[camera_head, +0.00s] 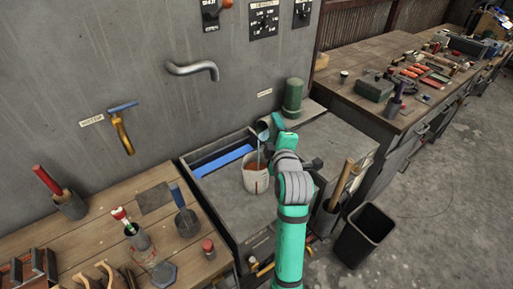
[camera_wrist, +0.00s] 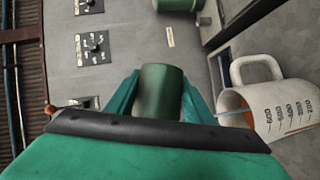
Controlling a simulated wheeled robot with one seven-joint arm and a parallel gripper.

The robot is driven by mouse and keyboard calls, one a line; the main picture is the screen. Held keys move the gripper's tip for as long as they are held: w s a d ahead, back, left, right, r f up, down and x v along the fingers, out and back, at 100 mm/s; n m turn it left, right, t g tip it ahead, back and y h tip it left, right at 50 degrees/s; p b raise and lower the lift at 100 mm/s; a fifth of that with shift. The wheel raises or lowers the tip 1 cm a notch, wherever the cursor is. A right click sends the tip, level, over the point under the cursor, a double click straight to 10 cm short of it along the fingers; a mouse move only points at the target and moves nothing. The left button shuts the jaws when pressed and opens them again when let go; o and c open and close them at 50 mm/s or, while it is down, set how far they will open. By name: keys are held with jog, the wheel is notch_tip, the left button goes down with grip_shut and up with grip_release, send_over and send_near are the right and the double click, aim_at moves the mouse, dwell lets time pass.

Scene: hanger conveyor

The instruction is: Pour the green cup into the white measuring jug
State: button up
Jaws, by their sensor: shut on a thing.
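My gripper (camera_head: 277,127) is shut on the green cup (camera_wrist: 158,92), with a finger on each side of it in the wrist view. In the head view the cup (camera_head: 263,131) is tilted above the white measuring jug (camera_head: 256,183), and a thin pale blue stream runs from it down toward the jug. The jug stands upright on the grey bench, with something orange-brown showing inside its mouth. The wrist view shows the jug (camera_wrist: 285,110) on the right, with its handle and printed scale. The cup's inside is hidden in the wrist view.
A green canister (camera_head: 293,96) stands behind my gripper by the wall. A blue-lined recess (camera_head: 222,161) lies left of the jug. A wooden bench with tool holders (camera_head: 140,240) is at left. A black bin (camera_head: 366,235) stands on the floor at right.

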jog(key=shift+s+a+n+t, duration=0.15)
jog(key=shift+n+t, duration=0.15)
jog(key=shift+n, duration=0.2)
jog(key=shift+f, duration=0.1)
dwell(0.4)
jog(key=shift+f+n+t, duration=0.1)
jog(key=shift+n+t, duration=0.3)
jog(key=shift+w+d+r+m+g, duration=0.2)
jog(key=shift+r+m+g, duration=0.2)
jog(key=shift+m+g, duration=0.55)
jog(key=shift+m+g+y, duration=0.25)
jog(key=shift+m+y, duration=0.05)
jog(key=shift+m, duration=0.65)
